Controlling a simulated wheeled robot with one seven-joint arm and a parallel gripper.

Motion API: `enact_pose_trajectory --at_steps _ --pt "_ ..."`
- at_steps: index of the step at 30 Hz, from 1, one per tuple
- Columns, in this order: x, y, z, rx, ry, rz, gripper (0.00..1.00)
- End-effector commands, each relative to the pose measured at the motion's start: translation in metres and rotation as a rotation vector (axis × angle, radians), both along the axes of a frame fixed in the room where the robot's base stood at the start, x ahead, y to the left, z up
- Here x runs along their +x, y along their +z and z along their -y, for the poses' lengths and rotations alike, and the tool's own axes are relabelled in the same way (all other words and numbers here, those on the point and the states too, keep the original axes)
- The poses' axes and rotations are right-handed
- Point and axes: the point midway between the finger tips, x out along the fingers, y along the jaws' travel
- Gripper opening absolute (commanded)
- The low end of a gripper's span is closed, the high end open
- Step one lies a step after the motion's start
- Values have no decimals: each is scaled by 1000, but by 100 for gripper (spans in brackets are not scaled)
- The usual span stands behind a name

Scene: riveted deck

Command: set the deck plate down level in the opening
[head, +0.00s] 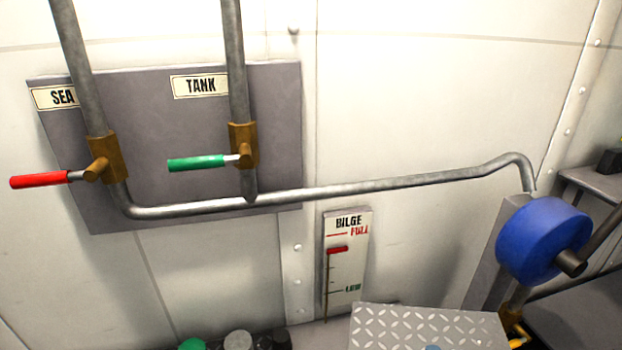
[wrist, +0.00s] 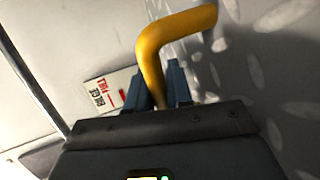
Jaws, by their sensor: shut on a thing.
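The deck plate (head: 428,325) is a grey metal sheet with a raised diamond pattern, cut off by the bottom edge of the head view. In the wrist view its patterned face (wrist: 275,60) fills the right side, with pale oval marks. A bent yellow handle (wrist: 165,45) rises in front of it. My gripper (wrist: 163,95) has its blue fingers closed on the lower part of this handle. The opening is not visible in either view. How level the plate is, I cannot tell.
A wall panel (head: 190,130) carries pipes with a red lever (head: 38,180) and a green lever (head: 195,163). A bilge gauge (head: 345,262) is on the wall behind the plate. A blue wheel (head: 543,239) stands to the right. Dark and green round objects (head: 237,341) lie at lower left.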

Motion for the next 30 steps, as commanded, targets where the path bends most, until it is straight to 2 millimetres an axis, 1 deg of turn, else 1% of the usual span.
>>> enact_pose_trajectory --at_steps 1,15,22,30 --pt "0 18 1 2 -4 2 0" --pt "-11 62 -2 2 3 1 0" --pt "-14 75 -5 3 13 1 0" --pt "-16 77 -8 3 20 0 0"
